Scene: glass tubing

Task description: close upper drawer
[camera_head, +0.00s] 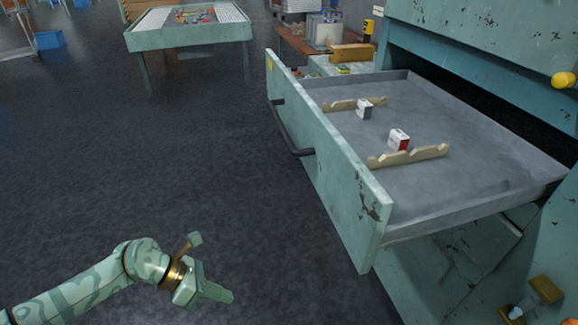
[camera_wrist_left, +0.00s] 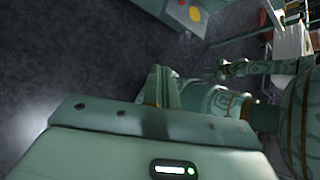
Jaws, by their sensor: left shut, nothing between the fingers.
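The upper drawer (camera_head: 450,185) is pulled far out of the green cabinet (camera_head: 480,45) on the right of the head view. Its worn green front panel (camera_head: 335,170) faces left and carries a dark bar handle (camera_head: 290,130). Inside lie two notched wooden racks and two small boxes, one white and grey (camera_head: 364,108), one white and red (camera_head: 399,140). My left gripper (camera_head: 218,292) is at the bottom, left of the drawer front and apart from it, shut and empty. Its fingers also show in the left wrist view (camera_wrist_left: 161,88).
A green table (camera_head: 190,36) with a colourful board stands at the back left. A brown bench (camera_head: 305,42) with items is behind the drawer. A yellow knob (camera_head: 563,80) sits on the cabinet. Dark floor left of the drawer is clear.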

